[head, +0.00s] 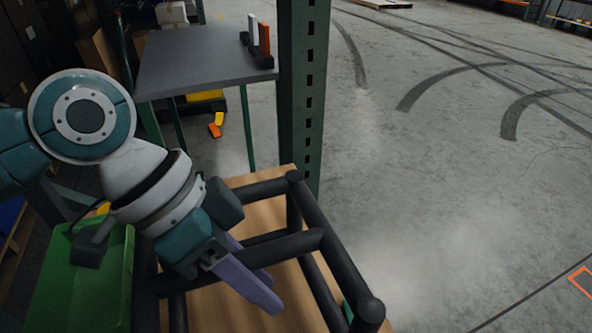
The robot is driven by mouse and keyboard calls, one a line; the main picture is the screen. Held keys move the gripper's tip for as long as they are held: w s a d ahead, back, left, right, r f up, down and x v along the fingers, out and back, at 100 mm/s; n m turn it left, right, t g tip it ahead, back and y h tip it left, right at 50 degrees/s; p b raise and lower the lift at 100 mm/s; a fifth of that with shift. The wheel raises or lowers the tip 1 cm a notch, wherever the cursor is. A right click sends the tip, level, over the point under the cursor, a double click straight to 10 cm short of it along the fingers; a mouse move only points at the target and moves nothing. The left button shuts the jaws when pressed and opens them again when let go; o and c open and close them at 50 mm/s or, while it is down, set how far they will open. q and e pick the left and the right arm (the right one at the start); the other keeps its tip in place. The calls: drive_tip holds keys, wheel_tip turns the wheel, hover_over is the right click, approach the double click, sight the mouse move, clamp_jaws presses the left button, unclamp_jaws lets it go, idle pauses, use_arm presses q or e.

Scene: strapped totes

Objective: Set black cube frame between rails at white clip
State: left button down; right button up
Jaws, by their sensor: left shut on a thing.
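The black cube frame (335,245), made of thick round bars with ball corners, stands at the lower middle over a wooden surface (262,214). My left gripper (266,292), with purple fingers, reaches down over its near upper bar and is shut on the frame. The exact contact is partly hidden by the gripper and wrist. A white clip (252,29) stands upright at the right edge of a grey tabletop (200,66) further back, beside an orange upright clip (264,38). Both sit in a black base (258,52). I cannot make out separate rails. My right gripper is not in view.
A green post (303,90) with slots rises between the grey tabletop and the open floor. A green tote (84,290) is at the lower left. Orange and yellow pieces (215,125) lie on the floor under the tabletop.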

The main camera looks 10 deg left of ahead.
use_arm(q)
drive_tip(key=shift+f+b, duration=0.4)
drive_tip(key=shift+f, duration=1.3)
drive_tip(key=shift+f, duration=0.1)
drive_tip(key=c, duration=0.7)
unclamp_jaws()
drive_tip(key=p+v, duration=0.1)
drive_tip(key=v, duration=1.1)
drive_tip(key=shift+w+p, duration=0.1)
drive_tip(key=shift+p, duration=0.3)
